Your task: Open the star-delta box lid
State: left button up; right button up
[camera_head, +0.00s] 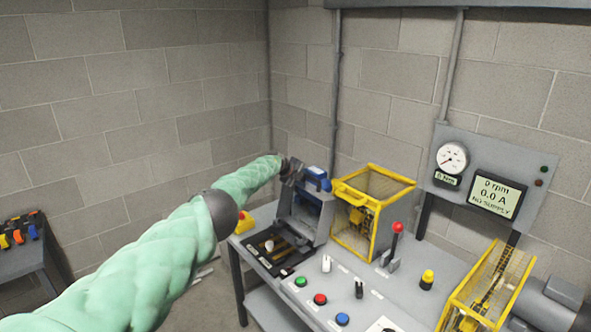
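The star-delta box (270,249) is at the back left of the grey bench, with a dark, open-looking base holding small parts and one pale knob. A grey panel that looks like its lid (306,216) stands steeply raised behind the base. My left gripper (291,170) is small and dark at the end of the green-sleeved arm, by the panel's upper left edge. I cannot tell whether it touches the panel, or whether its fingers are open or shut. A blue piece (318,179) shows just right of the gripper. My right gripper is not in view.
A yellow-framed mesh guard (371,210) stands close right of the raised panel. A red-knobbed lever (394,243), several push buttons and a second yellow guard (487,290) are farther right. The gauge panel (487,182) reads "NO SUPPLY". A yellow-and-red button box (244,222) is left of the panel.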

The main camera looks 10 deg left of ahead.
pick_arm(q)
jog(key=shift+s+a+r+p, duration=0.15)
jog(key=shift+r+p, duration=0.1)
jog(key=shift+p, duration=0.35)
jog(key=shift+a, duration=0.1)
jog(key=shift+v, duration=2.45)
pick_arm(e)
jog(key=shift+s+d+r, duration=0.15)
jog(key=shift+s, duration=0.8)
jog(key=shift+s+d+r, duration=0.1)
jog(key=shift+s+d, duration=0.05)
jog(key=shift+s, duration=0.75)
pick_arm(q)
jog(key=shift+s, duration=0.15)
